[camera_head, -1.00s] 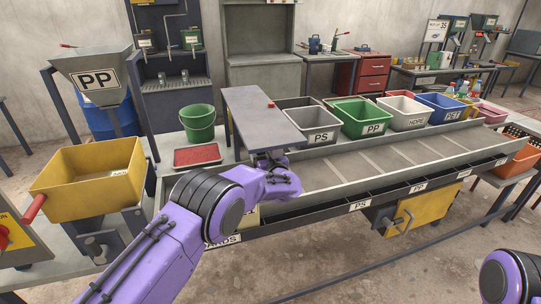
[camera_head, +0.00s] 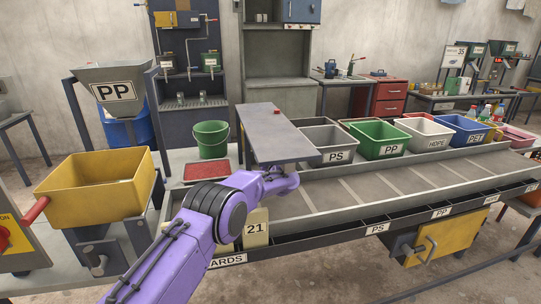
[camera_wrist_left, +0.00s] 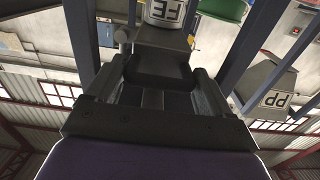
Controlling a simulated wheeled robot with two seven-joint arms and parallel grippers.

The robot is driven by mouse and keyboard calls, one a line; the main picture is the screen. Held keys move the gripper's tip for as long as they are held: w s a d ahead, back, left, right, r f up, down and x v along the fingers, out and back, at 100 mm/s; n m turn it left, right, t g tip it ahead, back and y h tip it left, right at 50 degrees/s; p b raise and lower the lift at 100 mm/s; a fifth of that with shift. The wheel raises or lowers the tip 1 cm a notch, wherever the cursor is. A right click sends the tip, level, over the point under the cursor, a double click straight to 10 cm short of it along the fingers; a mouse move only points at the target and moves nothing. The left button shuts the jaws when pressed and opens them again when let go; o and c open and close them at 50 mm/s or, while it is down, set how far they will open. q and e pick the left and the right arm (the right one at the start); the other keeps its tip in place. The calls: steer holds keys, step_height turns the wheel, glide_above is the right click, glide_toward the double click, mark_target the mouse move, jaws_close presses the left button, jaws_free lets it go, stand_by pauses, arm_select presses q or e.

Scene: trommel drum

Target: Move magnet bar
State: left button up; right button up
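A long flat grey plate with a small red knob, which I take for the magnet bar (camera_head: 272,128), lies over the left end of the sorting trough in the head view. My left gripper (camera_head: 284,180) is at its near end, close below the plate edge. The plate hides part of the fingers, and I cannot tell whether they touch it. In the left wrist view my left gripper (camera_wrist_left: 160,95) has its fingers set apart, with a dark block (camera_wrist_left: 162,68) between or just beyond them. Whether they grip it is unclear. My right gripper is not in view.
Bins labelled PS (camera_head: 338,156), PP (camera_head: 390,150), HDPE (camera_head: 437,143) and PET (camera_head: 475,138) stand behind the trough (camera_head: 400,190). A green bucket (camera_head: 211,139), red tray (camera_head: 206,171) and yellow tub (camera_head: 100,200) are at left.

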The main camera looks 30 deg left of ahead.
arm_select(q)
steer(key=shift+o, duration=0.3)
steer(key=shift+w, duration=0.1)
steer(key=b+v, duration=0.2)
steer(key=v, duration=0.8)
steer(key=shift+s+d, duration=0.15)
steer(key=shift+s, duration=0.1)
steer(key=shift+f, duration=0.1)
